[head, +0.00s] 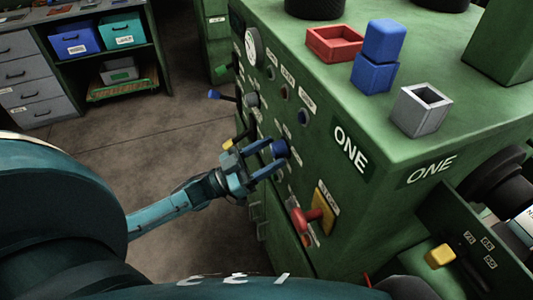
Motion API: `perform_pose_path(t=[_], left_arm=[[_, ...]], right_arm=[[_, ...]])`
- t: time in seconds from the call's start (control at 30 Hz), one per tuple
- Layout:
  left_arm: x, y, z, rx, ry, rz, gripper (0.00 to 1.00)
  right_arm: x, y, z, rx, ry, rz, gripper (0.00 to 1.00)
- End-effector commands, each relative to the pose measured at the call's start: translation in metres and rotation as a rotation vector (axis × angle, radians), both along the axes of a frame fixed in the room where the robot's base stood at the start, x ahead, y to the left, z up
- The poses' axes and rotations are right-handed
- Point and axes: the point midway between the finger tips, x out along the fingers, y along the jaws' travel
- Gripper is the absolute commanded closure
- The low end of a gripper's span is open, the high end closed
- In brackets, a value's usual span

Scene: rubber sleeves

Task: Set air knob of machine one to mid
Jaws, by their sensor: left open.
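Machine one is the large green cabinet (350,195) marked ONE, with its control panel on the left-facing side. My left gripper (270,160) is at this panel with its two fingers apart. A round blue knob (280,148) is at the fingertips; the fingers overlap its outline, and I cannot tell whether they touch it. The small labels by the panel's controls are too small to read, so I cannot confirm which one is the air knob or its setting. My right gripper is not in view.
Levers with blue (214,94) and yellow (228,144) tips jut out left. A red tray (335,43), blue blocks (375,73) and grey hollow block (421,109) stand on top. Floor to the left is clear.

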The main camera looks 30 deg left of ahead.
Motion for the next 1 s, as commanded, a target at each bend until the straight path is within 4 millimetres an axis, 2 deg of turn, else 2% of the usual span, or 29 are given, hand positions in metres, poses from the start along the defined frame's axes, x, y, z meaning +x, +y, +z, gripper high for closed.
perform_pose_path(t=[0.07,0.6,1.0], left_arm=[[0.0,0.0,-0.0001,0.0,0.0,0.0,0.43],[-0.0002,0.0003,-0.0002,0.0,0.0,0.0,0.87],[0.0008,0.0012,-0.0016,0.066,-0.059,0.001,0.87]], right_arm=[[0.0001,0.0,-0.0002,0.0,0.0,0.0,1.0],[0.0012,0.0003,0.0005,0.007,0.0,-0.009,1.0],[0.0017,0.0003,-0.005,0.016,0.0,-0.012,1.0]])
